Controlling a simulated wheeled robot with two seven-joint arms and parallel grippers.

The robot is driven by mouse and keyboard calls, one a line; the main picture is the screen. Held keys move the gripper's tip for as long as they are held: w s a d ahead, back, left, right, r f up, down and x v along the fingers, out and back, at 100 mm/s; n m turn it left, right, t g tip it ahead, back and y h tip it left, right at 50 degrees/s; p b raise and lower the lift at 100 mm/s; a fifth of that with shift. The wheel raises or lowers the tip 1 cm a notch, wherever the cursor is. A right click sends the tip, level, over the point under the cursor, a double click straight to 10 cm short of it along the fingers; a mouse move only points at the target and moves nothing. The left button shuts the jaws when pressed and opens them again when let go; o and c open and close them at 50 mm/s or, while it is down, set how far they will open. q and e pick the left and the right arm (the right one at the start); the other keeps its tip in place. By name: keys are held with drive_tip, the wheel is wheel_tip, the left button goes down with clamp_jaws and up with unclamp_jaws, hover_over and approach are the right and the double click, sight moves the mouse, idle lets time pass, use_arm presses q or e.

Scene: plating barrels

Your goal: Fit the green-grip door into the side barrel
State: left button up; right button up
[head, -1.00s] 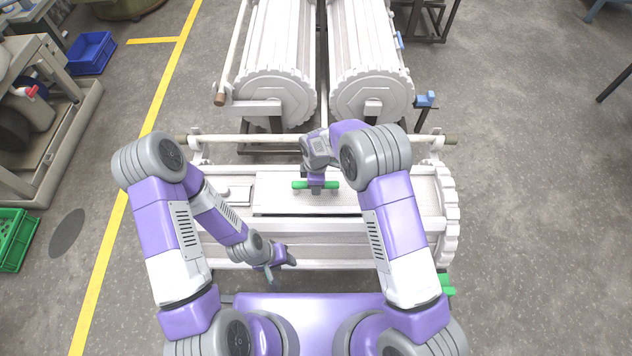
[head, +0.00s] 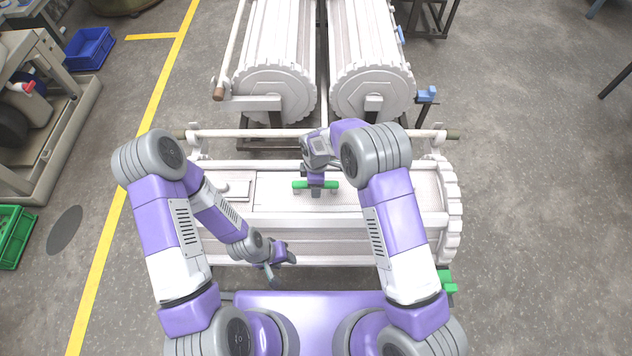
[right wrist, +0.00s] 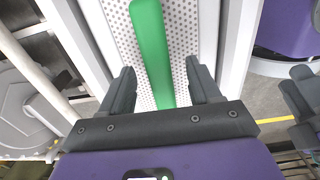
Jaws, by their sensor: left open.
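The side barrel (head: 400,247) is a white ribbed drum lying crosswise in front of me. The door (head: 345,201) is a pale perforated panel lying along the barrel's upper face, with a green grip (head: 300,185) across it. My right gripper (head: 317,187) is over this grip. In the right wrist view the right gripper's fingers (right wrist: 162,86) stand apart on either side of the green grip (right wrist: 152,50), with gaps showing on both sides. My left gripper (head: 281,268) is open and empty by the barrel's near side. The right arm hides part of the door.
Two more white barrels (head: 275,85) lie lengthwise behind the side barrel. A small plate (head: 235,190) sits left of the door. A blue clamp-like part (head: 427,95) is at the back right, and a green part (head: 447,282) is at the near right. Floor on the right is clear.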

wheel_tip(320, 180, up, 8)
drive_tip(key=p, duration=0.2)
drive_tip(key=shift+f+p, duration=0.2)
drive_tip(key=shift+p, duration=0.1)
